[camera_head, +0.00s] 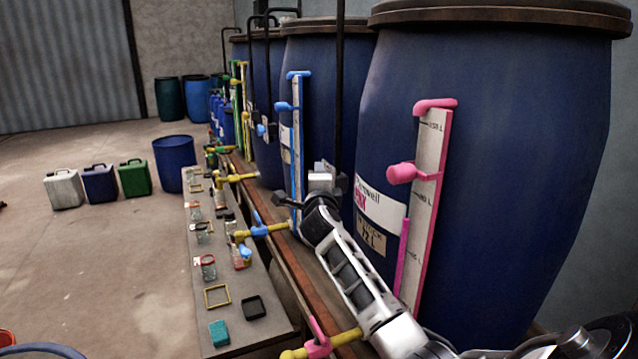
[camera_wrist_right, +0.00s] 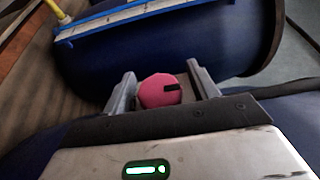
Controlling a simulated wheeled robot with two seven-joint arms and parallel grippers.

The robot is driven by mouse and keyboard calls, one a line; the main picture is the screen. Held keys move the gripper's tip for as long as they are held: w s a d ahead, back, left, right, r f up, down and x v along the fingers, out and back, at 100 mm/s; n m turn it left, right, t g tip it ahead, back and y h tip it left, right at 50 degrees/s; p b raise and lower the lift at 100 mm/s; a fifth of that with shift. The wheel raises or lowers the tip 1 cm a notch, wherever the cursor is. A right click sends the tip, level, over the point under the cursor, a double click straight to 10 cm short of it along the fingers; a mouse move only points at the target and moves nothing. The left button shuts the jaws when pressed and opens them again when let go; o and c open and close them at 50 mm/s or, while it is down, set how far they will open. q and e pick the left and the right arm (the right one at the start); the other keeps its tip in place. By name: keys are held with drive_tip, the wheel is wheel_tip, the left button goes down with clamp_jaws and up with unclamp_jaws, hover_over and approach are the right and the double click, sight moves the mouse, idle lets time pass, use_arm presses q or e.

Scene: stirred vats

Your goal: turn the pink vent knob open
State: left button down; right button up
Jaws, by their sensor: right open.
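The nearest blue vat (camera_head: 500,160) carries a pink-edged white level gauge (camera_head: 429,190) with a pink fitting (camera_head: 405,173) sticking out to the left. My right gripper (camera_head: 322,174) is left of that gauge in the head view, its arm rising from the bottom right. In the right wrist view a round pink knob (camera_wrist_right: 160,91) with a black mark on its face shows between the tips of my open right gripper (camera_wrist_right: 157,82). A gap shows beside each finger. My left gripper is not in view.
A blue-edged gauge (camera_head: 297,150) stands on the neighbouring vat, beyond my right gripper. A dark upright pipe (camera_head: 340,90) runs close by. A pink-handled yellow tap (camera_head: 318,340) sits low in front. A narrow bench (camera_head: 250,330) holds small jars and trays.

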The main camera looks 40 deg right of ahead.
drive_tip(key=shift+w, duration=0.1)
drive_tip(key=c, duration=1)
